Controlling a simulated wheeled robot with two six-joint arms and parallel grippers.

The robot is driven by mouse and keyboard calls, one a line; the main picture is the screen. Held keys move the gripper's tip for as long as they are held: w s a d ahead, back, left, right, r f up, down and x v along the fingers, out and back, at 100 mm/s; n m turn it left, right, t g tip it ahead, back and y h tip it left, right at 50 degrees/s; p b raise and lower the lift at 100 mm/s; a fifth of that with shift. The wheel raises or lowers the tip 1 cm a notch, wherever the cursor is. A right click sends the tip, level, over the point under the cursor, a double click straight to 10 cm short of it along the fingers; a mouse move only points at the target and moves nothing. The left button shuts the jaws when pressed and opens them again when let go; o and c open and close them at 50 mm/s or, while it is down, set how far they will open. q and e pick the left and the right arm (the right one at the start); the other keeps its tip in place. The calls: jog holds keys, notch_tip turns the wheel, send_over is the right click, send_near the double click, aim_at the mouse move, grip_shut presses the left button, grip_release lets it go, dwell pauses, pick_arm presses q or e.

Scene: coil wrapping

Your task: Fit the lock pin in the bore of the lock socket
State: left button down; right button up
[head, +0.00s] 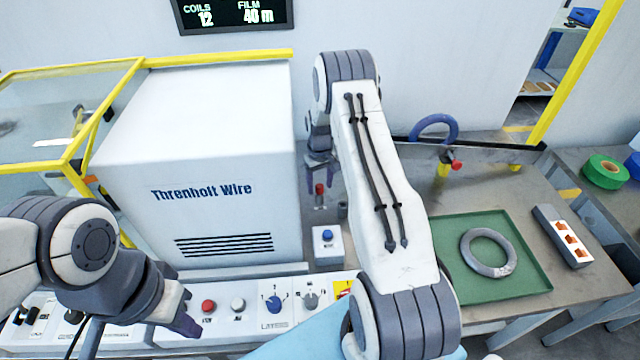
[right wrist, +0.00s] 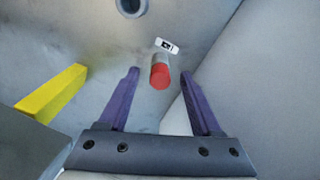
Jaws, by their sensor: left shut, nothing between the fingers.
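The lock pin (head: 320,190), a grey cylinder with a red end, stands on the metal table beside the white machine. In the right wrist view its red end (right wrist: 160,77) shows between the fingers' lines, with a gap on each side. My right gripper (right wrist: 160,73) is open and empty, pointing down towards the pin; the head view shows it partly, above the pin. A short grey cylinder (head: 342,211), seemingly the lock socket, stands close by; a round dark bore (right wrist: 131,6) is cut off at the top of the wrist view. My left gripper (head: 185,318) is shut and empty above the control panel.
A white machine (head: 215,170) stands left of the pin, and a blue-button box (head: 328,243) in front. A green tray (head: 470,290) holds a grey coil (head: 467,250). A blue ring (head: 435,122) and red knob (head: 456,165) are behind. A yellow block (right wrist: 52,92) lies left.

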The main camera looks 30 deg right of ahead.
aim_at(320, 186)
notch_tip(320, 186, up, 10)
jog(key=b, duration=0.2)
jog(key=shift+r, duration=0.25)
dwell(0.6)
